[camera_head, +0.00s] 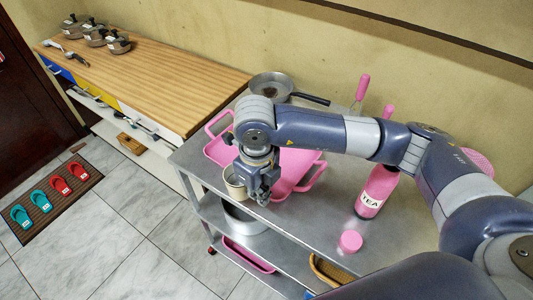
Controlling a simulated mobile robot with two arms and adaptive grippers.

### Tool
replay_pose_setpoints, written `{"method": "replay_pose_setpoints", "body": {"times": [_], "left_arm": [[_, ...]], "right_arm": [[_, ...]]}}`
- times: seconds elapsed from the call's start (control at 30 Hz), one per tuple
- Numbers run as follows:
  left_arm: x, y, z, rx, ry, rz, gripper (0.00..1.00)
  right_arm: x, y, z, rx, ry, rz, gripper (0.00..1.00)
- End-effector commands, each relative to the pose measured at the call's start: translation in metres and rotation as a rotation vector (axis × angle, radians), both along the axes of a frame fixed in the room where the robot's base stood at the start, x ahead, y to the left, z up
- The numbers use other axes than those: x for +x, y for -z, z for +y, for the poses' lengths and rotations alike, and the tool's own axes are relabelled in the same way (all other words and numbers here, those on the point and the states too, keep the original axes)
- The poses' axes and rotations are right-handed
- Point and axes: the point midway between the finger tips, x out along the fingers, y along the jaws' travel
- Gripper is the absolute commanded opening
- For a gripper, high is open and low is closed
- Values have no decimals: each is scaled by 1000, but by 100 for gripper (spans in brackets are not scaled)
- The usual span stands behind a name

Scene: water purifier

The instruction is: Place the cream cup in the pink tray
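The cream cup (234,184) is near the cart's front edge, upright or nearly so. It overlaps the near edge of the pink tray (300,172) in the picture; I cannot tell whether it is held above the surface or rests on it. My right gripper (263,196) points down right beside the cup and covers its right side. Its fingers seem to meet the cup's right side, but their grip is hidden. The tray lies on the metal cart's top, partly covered by my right arm. My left gripper is not in view.
A wooden counter (155,75) with several small pots is at left.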

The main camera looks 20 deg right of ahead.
Motion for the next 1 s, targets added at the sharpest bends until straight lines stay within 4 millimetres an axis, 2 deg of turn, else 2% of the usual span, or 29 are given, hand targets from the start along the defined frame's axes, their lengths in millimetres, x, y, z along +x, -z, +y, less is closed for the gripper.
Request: {"method": "replay_pose_setpoints", "body": {"times": [0.4, 0.53, 0.7, 0.83, 1.0], "left_arm": [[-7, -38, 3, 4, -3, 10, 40], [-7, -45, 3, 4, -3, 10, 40], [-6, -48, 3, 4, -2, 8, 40], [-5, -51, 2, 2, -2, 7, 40], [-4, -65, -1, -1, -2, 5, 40]], "right_arm": [[88, 5, -61, -3, 10, 0, 0], [110, 9, -75, -1, 7, 0, 0], [124, 12, -84, 0, 3, 0, 0], [126, 17, -86, 0, 1, 1, 0], [125, 38, -85, 0, 3, 4, 0]]}}
